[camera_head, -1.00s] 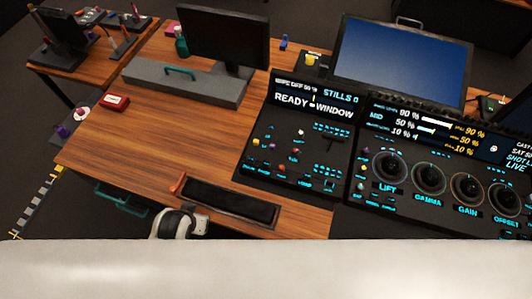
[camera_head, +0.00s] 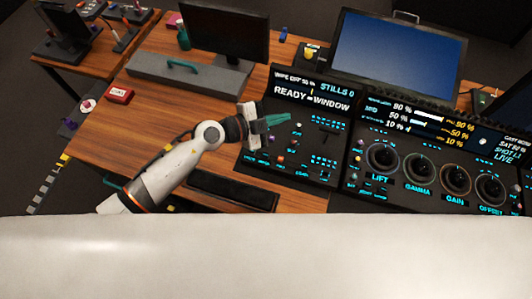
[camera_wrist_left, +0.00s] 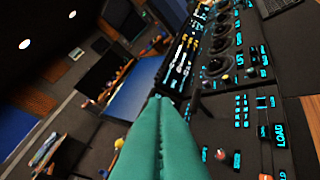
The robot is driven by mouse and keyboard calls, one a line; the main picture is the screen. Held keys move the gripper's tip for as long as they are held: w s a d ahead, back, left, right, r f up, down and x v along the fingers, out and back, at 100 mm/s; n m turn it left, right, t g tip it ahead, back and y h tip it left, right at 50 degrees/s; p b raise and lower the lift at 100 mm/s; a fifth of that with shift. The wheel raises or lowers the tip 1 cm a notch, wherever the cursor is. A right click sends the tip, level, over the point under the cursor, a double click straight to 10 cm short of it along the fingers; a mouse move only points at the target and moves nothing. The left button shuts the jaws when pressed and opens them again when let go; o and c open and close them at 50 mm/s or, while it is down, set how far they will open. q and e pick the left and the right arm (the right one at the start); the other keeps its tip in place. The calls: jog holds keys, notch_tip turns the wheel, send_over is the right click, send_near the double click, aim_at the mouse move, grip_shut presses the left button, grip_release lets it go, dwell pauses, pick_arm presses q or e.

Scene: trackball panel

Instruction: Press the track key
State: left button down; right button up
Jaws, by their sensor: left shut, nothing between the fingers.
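The control panel (camera_head: 318,172) is dark with glowing cyan labels, small coloured buttons and a screen reading READY and WINDOW. No label in these frames reads clearly as the track key, so I cannot tell which key it is. My left gripper (camera_head: 286,118) has teal fingers, shut and empty, over the upper left part of the panel, just below the screen. In the left wrist view its closed fingers (camera_wrist_left: 158,103) reach over the panel, with the LOAD label (camera_wrist_left: 278,135) to their right. I cannot tell the fingertips' height above the panel. My right gripper is not in view.
The neighbouring panel holds large dials, LIFT (camera_head: 382,160) and GAMMA (camera_head: 419,169) among them. A big blue monitor (camera_head: 395,55) stands behind. A dark monitor (camera_head: 222,32) and a grey riser (camera_head: 185,82) stand at the back left. The wooden desk (camera_head: 135,125) is mostly clear on the left.

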pick_arm(q)
jog(key=a+f+m+g+y, duration=0.1)
jog(key=a+f+g+y, duration=0.2)
jog(key=f, duration=0.6)
jog(key=shift+s+a+m+g+y, duration=0.25)
jog(key=shift+a+m+g+y, duration=0.05)
jog(key=shift+a+y, duration=0.55)
jog(key=shift+f, duration=0.15)
jog(key=b, duration=0.8)
send_over(262, 156)
notch_tip(262, 156, down, 7)
jog(key=shift+r, duration=0.1)
jog(key=shift+f, duration=0.85)
jog(key=shift+s+f, duration=0.1)
jog(key=shift+f, duration=0.05)
